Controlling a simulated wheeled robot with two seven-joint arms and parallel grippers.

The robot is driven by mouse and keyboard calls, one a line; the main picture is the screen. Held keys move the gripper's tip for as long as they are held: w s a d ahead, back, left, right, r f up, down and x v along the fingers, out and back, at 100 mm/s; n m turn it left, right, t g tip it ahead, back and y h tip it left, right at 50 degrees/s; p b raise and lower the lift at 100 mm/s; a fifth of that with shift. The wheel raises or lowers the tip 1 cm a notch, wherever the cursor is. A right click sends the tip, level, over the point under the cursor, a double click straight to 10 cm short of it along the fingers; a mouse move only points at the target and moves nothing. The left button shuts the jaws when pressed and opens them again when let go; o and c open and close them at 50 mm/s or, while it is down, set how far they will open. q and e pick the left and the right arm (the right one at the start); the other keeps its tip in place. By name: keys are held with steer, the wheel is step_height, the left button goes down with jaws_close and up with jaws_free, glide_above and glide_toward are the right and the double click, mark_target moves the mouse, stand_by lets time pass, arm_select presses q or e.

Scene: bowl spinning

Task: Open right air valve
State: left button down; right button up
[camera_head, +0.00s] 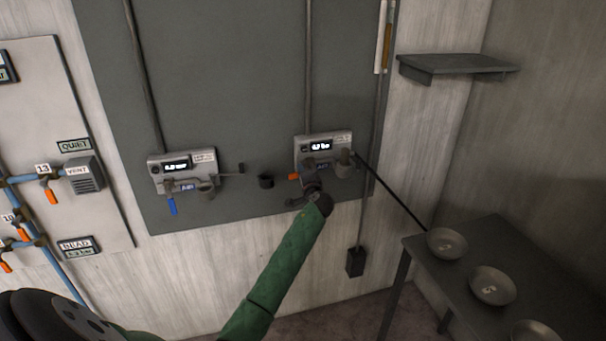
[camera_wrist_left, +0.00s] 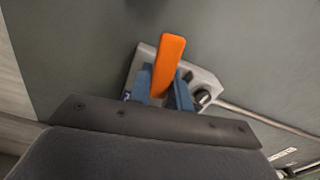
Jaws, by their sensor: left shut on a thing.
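The right air valve unit (camera_head: 323,146) is a grey box with a lit display, mounted on the dark wall panel. Its orange handle (camera_head: 294,177) shows at the lower left of the unit, pointing sideways. My left gripper (camera_head: 309,188) is just below this unit. In the left wrist view the orange handle (camera_wrist_left: 168,66) stands between the blue fingers of my left gripper (camera_wrist_left: 165,92), which is shut on it. The unit's grey body (camera_wrist_left: 205,82) is behind the fingers. My right gripper is out of view.
A similar left unit (camera_head: 183,170) has a blue handle (camera_head: 172,205) hanging down. A dark hose (camera_head: 393,192) runs from the right unit towards a table (camera_head: 540,262) with several metal bowls. A shelf (camera_head: 457,65) is on the wall. Pipes with orange valves are at the far left.

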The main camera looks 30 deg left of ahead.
arm_select(q)
steer(key=shift+r+m+p, duration=0.45)
steer(key=shift+r+m, duration=0.05)
steer(key=shift+m, duration=0.6)
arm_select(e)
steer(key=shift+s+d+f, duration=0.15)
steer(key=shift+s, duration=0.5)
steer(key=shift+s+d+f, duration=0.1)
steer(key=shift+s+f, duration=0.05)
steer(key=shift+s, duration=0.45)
arm_select(q)
steer(key=c, duration=1.3)
jaws_free()
steer(key=shift+f, duration=0.1)
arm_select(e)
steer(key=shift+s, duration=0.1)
arm_select(q)
steer(key=shift+s+d, duration=0.1)
steer(key=shift+d, duration=0.05)
steer(key=shift+b+v, duration=1.75)
steer(key=shift+v, duration=2)
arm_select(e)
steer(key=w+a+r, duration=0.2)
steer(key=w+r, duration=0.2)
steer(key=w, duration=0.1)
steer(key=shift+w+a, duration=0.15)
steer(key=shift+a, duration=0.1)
